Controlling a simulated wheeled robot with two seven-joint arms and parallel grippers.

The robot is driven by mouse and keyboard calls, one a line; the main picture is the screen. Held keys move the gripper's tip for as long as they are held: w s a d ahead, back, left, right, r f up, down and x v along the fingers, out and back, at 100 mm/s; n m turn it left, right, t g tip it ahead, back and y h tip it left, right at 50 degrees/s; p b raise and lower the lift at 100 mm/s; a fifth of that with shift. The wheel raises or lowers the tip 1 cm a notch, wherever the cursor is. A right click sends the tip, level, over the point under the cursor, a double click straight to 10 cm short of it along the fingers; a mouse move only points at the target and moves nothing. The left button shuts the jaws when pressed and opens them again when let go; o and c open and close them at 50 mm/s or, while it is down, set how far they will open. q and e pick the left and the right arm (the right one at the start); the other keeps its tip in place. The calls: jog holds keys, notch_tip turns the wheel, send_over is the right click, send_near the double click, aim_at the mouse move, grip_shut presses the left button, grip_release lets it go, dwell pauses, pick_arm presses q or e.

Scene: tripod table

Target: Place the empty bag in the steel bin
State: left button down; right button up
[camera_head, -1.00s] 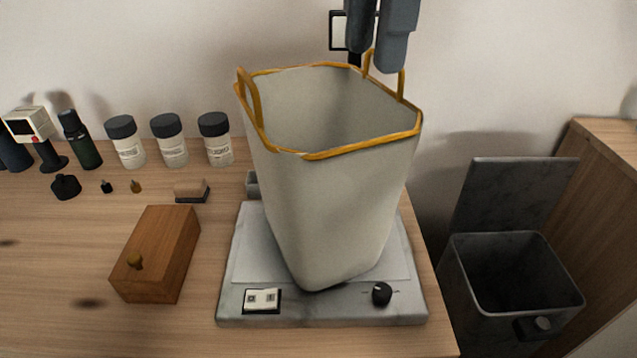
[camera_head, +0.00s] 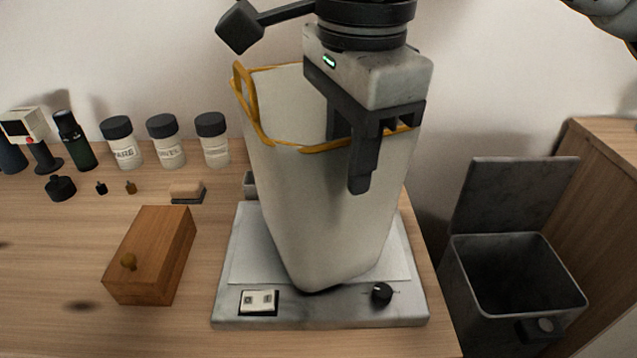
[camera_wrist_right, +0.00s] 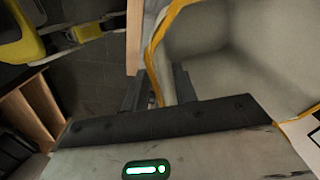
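The bag (camera_head: 335,215) is a tall, pale grey, open-topped bag with an orange rim and handle loops. It stands upright on a flat grey device (camera_head: 225,300) on the table. My right gripper (camera_head: 352,155) is at its front right rim, pointing down, with one finger inside the wall and one outside. In the right wrist view the bag's orange rim (camera_wrist_right: 153,60) passes between the two fingers (camera_wrist_right: 158,92), which are apart with a gap. The steel bin (camera_head: 515,235) stands right of the table, lid up; its visible inside looks empty. My left gripper is not in view.
A wooden box (camera_head: 150,260) with a knob lies left of the device. Several lidded jars (camera_head: 167,145) and bottles stand along the back wall. A wooden cabinet (camera_head: 607,190) is right of the bin. A gap separates table and bin.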

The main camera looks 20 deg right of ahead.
jog(key=shift+c, duration=0.3)
grip_shut()
jog(key=shift+r, duration=0.15)
